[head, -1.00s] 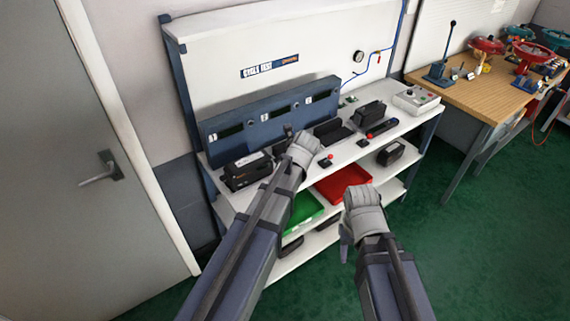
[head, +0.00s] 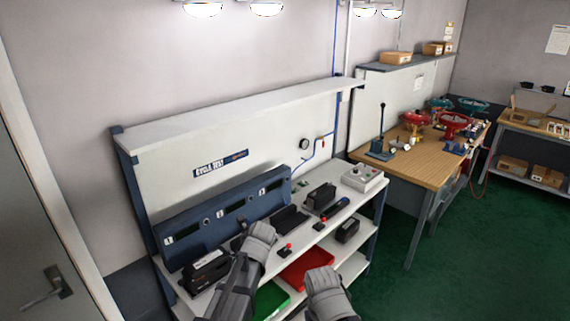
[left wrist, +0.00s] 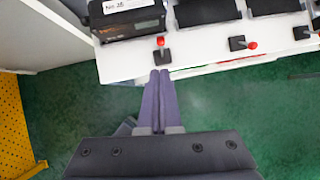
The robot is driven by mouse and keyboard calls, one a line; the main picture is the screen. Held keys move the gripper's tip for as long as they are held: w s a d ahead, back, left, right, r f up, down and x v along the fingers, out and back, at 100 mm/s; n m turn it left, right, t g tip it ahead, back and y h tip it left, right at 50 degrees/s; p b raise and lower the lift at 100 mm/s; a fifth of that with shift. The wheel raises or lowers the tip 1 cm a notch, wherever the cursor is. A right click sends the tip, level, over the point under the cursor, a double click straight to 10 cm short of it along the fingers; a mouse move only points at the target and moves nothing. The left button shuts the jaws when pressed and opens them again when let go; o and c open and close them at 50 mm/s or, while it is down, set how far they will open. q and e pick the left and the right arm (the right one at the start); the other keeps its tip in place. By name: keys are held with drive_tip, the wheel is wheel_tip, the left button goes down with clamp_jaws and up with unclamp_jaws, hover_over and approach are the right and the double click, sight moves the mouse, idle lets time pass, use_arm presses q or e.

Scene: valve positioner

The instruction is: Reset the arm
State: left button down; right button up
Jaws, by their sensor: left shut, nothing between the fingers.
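The blue cycle test panel (head: 228,216) with its numbered bays stands on the white bench. A black boxed unit (head: 207,271) sits at the bench's left end; it also shows in the left wrist view (left wrist: 128,24). My left gripper (left wrist: 160,76) is shut and empty just off the bench's front edge, near a lever with a red knob (left wrist: 160,42). A second red-knobbed lever (left wrist: 250,45) stands to its right. In the head view, two red-knobbed levers show right of my left gripper (head: 239,241). My right gripper (head: 326,287) is in front of the lower shelves; its fingers are hidden.
A red tray (head: 306,268) and a green tray (head: 270,300) sit on the shelf below. More black units and a grey control box (head: 362,178) stand on the bench to the right. A wooden table (head: 415,165) with valves is farther right. Green floor is open there.

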use_arm(q)
drive_tip(key=s+d+f+n+g+h+b, duration=0.1)
drive_tip(key=s+d+f+n, duration=0.2)
drive_tip(key=s+n, duration=0.4)
drive_tip(key=s+d+f+n+g+h+b, duration=0.1)
drive_tip(key=s+d+f+n+g+b, duration=0.1)
drive_tip(key=s+d+n, duration=0.3)
drive_tip(key=s+d+f+n+g+b, duration=0.2)
drive_tip(key=s+d+f+n, duration=0.2)
drive_tip(key=s+n, duration=0.6)
drive_tip(key=shift+s+d+n+h, duration=0.15)
drive_tip(key=shift+s+n+h, duration=0.2)
drive_tip(key=shift+n, duration=0.35)
use_arm(e)
wheel_tip(320, 180, down, 6)
drive_tip(key=shift+r, duration=0.15)
use_arm(q)
drive_tip(key=shift+w, duration=0.1)
